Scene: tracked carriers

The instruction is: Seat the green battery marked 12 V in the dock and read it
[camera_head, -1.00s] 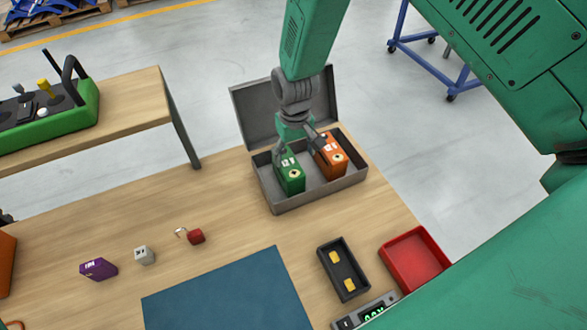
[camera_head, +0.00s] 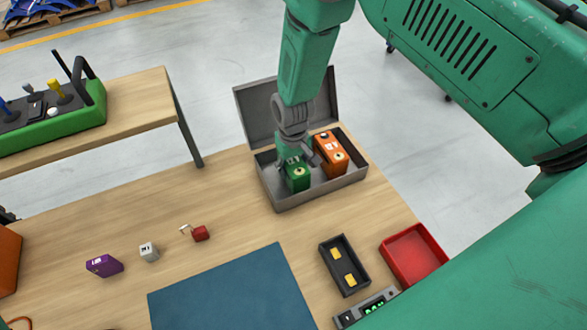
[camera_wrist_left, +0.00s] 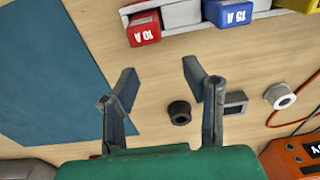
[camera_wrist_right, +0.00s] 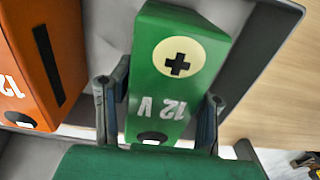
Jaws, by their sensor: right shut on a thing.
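The green battery (camera_head: 299,182) stands in the left part of an open grey case (camera_head: 323,191). In the right wrist view the green battery (camera_wrist_right: 178,70) shows a plus sign and the mark 12 V. My right gripper (camera_head: 296,163) is shut on its upper part, one finger on each side. Whether it is clear of the case floor I cannot tell. The dock appears to be the black tray (camera_head: 334,283) with two yellow contacts, beside a meter (camera_head: 366,307) with a lit green display. My left gripper (camera_wrist_left: 160,82) is open and empty above the table in its wrist view.
A red tray (camera_head: 412,254) lies right of the black tray. A blue mat (camera_head: 230,293) and small blocks lie left. Bare table separates case and black tray.

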